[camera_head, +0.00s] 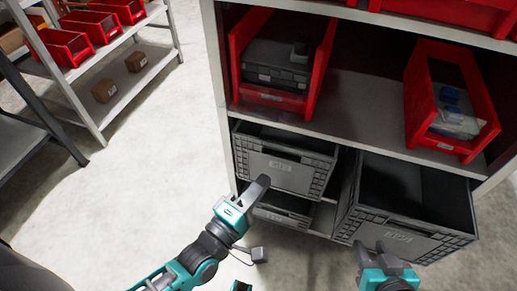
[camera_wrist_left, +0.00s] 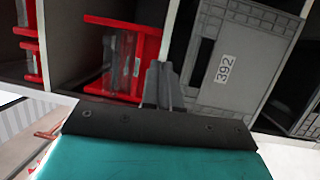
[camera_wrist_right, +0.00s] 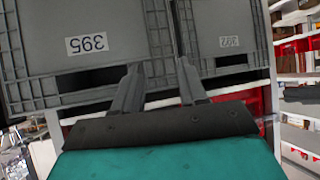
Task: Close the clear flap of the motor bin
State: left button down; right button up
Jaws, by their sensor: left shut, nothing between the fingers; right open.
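Two red bins stand on the shelf above the grey crates in the head view. The left red bin (camera_head: 240,50) holds dark grey box-like items; the right red bin (camera_head: 417,95) holds grey and bluish items. I cannot tell which is the motor bin, and no clear flap is plain there. The left wrist view shows a red bin (camera_wrist_left: 152,45) with a see-through panel (camera_wrist_left: 125,55) at its opening. My left gripper (camera_head: 262,183) is shut and empty, in front of the left grey crate. My right gripper (camera_head: 372,248) is open and empty, before the right grey crate.
The left grey crate (camera_head: 285,175) carries label 392 in the left wrist view (camera_wrist_left: 207,90). The right grey crate (camera_head: 395,238), labelled 395 in the right wrist view (camera_wrist_right: 105,65), sticks out of the shelf. Another rack (camera_head: 120,85) stands at left; the floor between is clear.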

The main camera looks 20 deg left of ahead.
pick_arm(q)
notch_tip(320, 180, down, 2)
jog(key=n+t+b, duration=0.3)
jog(key=n, duration=0.4)
jog(key=n+t+y+b, duration=0.4)
jog(key=n+y, duration=0.1)
jog(key=n, duration=0.9)
send_near(265, 104)
jog(key=w+f, duration=0.2)
notch_tip(265, 104, up, 4)
jog(key=shift+w+d+p, duration=0.1)
jog(key=shift+d+p, duration=0.1)
jog(key=shift+p, duration=0.15)
pick_arm(e)
jog(key=f, duration=0.1)
jog(key=a+f, duration=0.1)
jog(key=f, duration=0.3)
jog(key=shift+w+a+f, duration=0.1)
jog(key=shift+w+a, duration=0.15)
jog(key=shift+w, duration=0.15)
